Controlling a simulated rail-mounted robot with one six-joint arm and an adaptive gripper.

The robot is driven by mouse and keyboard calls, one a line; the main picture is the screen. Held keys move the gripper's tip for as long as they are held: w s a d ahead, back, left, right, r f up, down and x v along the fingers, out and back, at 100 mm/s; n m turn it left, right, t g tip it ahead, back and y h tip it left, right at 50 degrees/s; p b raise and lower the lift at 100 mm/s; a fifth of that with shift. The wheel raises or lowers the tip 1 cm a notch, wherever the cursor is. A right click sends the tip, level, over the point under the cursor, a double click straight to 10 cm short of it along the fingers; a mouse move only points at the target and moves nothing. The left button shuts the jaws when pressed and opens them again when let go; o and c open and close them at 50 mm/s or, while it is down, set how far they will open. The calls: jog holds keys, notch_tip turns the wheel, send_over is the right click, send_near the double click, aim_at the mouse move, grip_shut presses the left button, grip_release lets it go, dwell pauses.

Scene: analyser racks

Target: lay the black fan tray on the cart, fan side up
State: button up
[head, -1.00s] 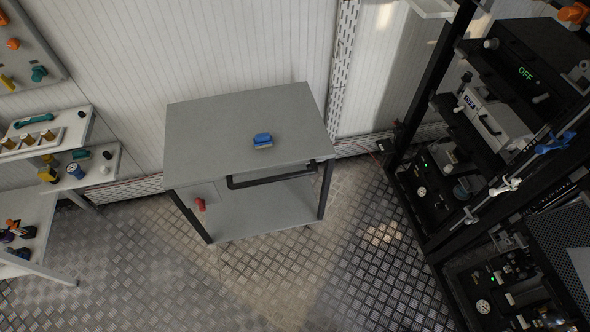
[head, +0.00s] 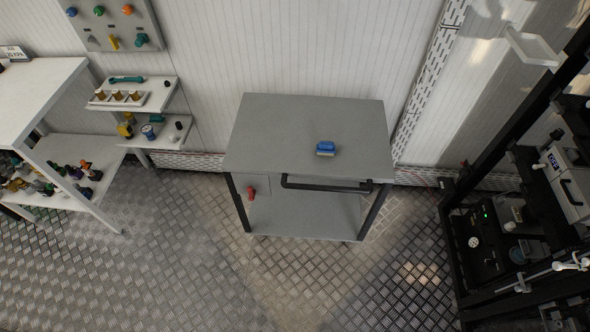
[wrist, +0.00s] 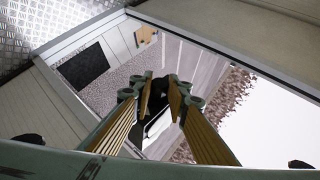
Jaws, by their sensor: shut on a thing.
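The grey cart (head: 285,125) stands against the white wall in the head view, with a flat top, a lower shelf and a black handle bar (head: 325,185) along its front. A small blue-handled tool (head: 326,148) lies on its top, right of centre. My gripper (wrist: 160,80) shows only in the wrist view, its ribbed fingers closed around a dark thing. That thing, the black fan tray (wrist: 157,98), shows only as a small black and white part between the fingers. Its fan side and tilt cannot be told. No fan tray lies on the cart top.
A black equipment rack (head: 460,240) stands at the right. White shelves (head: 160,103) and a white table (head: 35,95) with small items are at the left. A red item (head: 251,191) is at the cart's front left. The metal floor (head: 200,270) before the cart is clear.

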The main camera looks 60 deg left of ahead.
notch_tip(320, 180, down, 8)
jog(key=a, duration=0.2)
jog(key=shift+s, duration=0.2)
jog(key=shift+a, duration=0.2)
